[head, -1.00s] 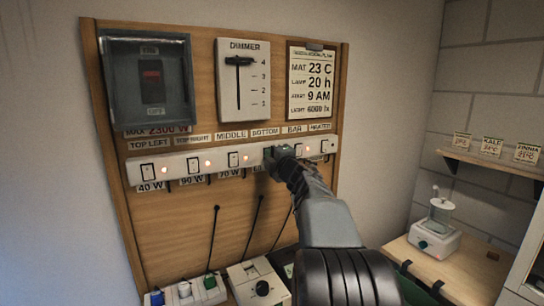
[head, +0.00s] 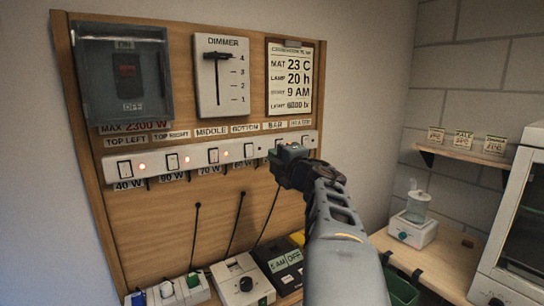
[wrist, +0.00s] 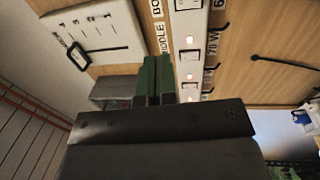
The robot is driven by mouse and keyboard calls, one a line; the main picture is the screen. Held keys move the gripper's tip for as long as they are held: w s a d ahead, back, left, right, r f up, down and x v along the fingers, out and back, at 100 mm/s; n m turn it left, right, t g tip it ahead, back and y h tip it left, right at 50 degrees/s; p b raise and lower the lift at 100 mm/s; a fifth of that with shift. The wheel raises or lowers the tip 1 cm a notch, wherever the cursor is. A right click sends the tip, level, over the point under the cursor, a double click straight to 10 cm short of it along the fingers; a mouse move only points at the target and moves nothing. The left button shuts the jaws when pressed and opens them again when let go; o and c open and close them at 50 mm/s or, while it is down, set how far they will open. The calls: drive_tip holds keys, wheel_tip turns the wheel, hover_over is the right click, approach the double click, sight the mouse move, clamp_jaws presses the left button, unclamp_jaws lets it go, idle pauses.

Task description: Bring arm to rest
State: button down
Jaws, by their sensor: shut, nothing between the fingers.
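My gripper (head: 284,154) is in front of the right part of the white switch strip (head: 195,158) in the head view, covering part of its right side. In the wrist view my gripper's two green fingers (wrist: 154,78) lie together with nothing between them, beside the strip (wrist: 187,60). Whether they touch the strip I cannot tell. My arm reaches up from the bottom right of the head view.
A wooden panel (head: 150,225) carries a covered switch box (head: 124,75), a dimmer (head: 222,75) and a notice (head: 290,78). Timer boxes (head: 242,280) stand below. At right are a shelf (head: 465,154), a small white device (head: 413,230) and a glass-fronted cabinet (head: 520,225).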

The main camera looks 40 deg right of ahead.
idle(0.6)
drive_tip(key=s+d+f+m+g+h, duration=0.4)
drive_tip(key=d+f+m+g+h, duration=0.4)
drive_tip(key=m, duration=0.6)
drive_tip(key=s+a+f+m+g+y, duration=0.2)
drive_tip(key=s+a+f+m+g, duration=0.15)
drive_tip(key=a+f, duration=0.55)
drive_tip(key=s+a+f+g+y, duration=0.1)
drive_tip(key=a+f+y, duration=0.3)
drive_tip(key=a, duration=0.7)
drive_tip(key=s+a+f+g+y, duration=0.2)
drive_tip(key=s+a+f+y, duration=0.2)
drive_tip(key=a+f, duration=0.5)
drive_tip(key=a+n, duration=0.1)
drive_tip(key=a, duration=0.2)
drive_tip(key=shift+s+a, duration=0.15)
drive_tip(key=shift+s, duration=0.15)
